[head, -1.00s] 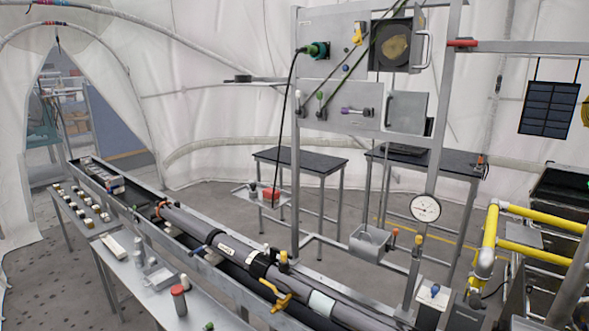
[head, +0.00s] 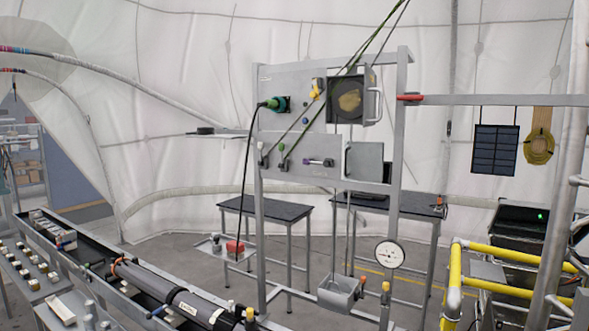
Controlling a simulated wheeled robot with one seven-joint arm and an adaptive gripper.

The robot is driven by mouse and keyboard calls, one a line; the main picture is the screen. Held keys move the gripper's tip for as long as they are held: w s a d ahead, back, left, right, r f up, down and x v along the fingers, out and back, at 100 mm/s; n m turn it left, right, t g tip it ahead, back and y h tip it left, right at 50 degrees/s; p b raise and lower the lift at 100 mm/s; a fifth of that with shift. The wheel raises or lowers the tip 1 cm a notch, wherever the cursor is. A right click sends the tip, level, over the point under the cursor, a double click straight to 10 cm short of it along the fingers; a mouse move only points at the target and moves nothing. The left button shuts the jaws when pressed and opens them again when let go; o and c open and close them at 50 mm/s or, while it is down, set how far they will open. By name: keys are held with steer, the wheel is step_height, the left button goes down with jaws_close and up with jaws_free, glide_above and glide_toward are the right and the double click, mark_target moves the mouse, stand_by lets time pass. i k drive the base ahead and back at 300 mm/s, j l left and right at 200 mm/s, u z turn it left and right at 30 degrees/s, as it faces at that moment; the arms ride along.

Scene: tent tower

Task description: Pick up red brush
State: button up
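A small red block-like thing (head: 235,247) sits on a small shelf (head: 207,246) left of the metal frame's left post. It is too small to tell whether it is the red brush. No other thing in view is clearly a brush. My gripper is not in view.
A metal frame with panels (head: 290,150) stands in the middle, with a gauge (head: 388,254) and a metal box (head: 338,292) low on it. Dark-topped tables (head: 266,209) stand behind. A long trough with a pipe (head: 150,284) fills the lower left; yellow pipes (head: 515,250) are at right.

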mark_target(231, 245)
steer(key=i+j+z, duration=0.1)
steer(key=j+z, duration=0.7)
steer(key=z, duration=0.15)
steer(key=i+j, duration=0.05)
